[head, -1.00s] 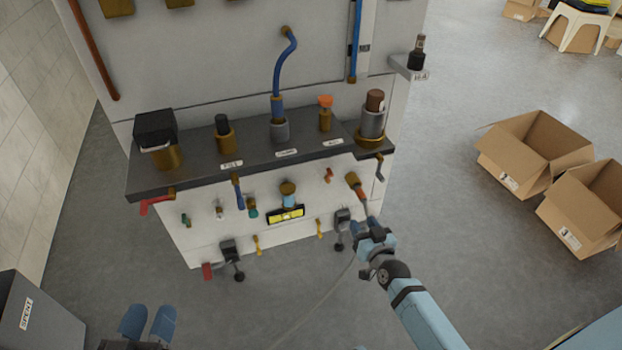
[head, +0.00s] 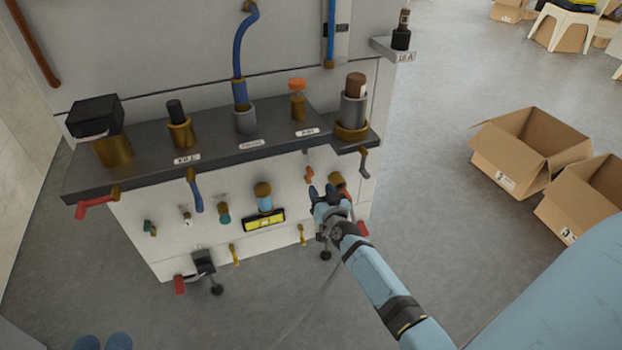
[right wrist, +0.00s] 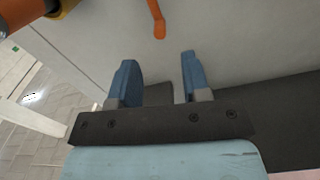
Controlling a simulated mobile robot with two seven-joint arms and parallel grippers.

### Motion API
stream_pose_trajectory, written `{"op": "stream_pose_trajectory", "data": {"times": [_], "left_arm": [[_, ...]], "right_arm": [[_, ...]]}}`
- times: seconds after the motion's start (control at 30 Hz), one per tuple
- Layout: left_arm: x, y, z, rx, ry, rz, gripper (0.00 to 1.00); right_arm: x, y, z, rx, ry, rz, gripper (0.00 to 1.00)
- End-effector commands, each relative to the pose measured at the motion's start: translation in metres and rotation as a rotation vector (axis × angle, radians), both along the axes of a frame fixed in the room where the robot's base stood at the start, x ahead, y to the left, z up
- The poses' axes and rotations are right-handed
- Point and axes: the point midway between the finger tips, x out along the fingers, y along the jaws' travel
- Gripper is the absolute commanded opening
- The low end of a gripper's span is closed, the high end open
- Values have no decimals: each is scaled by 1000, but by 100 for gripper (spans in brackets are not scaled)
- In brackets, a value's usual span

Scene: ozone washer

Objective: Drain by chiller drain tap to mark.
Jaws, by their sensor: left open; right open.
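The washer's front panel carries several taps, and I cannot tell which one is the chiller drain tap. A small orange-red lever (head: 309,174) hangs below the shelf; an orange lever (right wrist: 157,20) shows just beyond my fingers in the right wrist view. My right gripper (head: 321,191) is open and empty, close in front of the panel, just below and right of the small lever. A blue-handled tap (head: 195,192), a red-handled tap (head: 97,203) and a grey-handled tap (head: 364,162) hang under the shelf edge. No mark is legible.
The dark shelf (head: 222,157) holds several vessels, including a grey cup (head: 245,120) with a blue hose and an orange-capped bottle (head: 298,102). A yellow level (head: 264,220) sits on the panel. Open cardboard boxes (head: 530,150) stand right on clear floor.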

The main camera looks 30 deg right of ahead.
Motion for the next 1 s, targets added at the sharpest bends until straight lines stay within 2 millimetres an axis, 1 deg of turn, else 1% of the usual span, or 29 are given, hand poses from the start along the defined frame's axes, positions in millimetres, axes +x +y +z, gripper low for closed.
{"op": "stream_pose_trajectory", "data": {"times": [0.03,0.1,0.2,0.33,0.5,0.8,0.83,0.87,0.9,0.97,1.0], "left_arm": [[0,0,-10,10,14,-6,43],[0,-1,-18,21,36,-13,43],[0,-2,-28,36,65,-25,43],[-1,-2,-38,54,96,-35,43],[-1,-3,-43,66,118,-45,43],[-1,-3,-44,68,122,-47,43],[-1,-3,-44,68,122,-47,43],[-1,-3,-44,68,122,-47,43],[-1,-3,-44,68,122,-47,43],[-1,-3,-44,68,122,-47,43],[-1,-3,-44,68,122,-47,43]], "right_arm": [[13,-3,-3,2,-4,0,43],[27,-6,-2,0,-3,1,43],[45,-11,-3,1,-2,0,43],[63,-16,-2,1,-1,0,43],[75,-18,-1,1,0,0,43],[76,-19,0,1,1,0,43],[76,-19,0,1,1,0,39],[76,-19,0,1,1,0,32],[76,-19,0,1,0,0,23],[76,-19,0,1,0,0,9],[76,-19,0,1,0,0,0]]}}
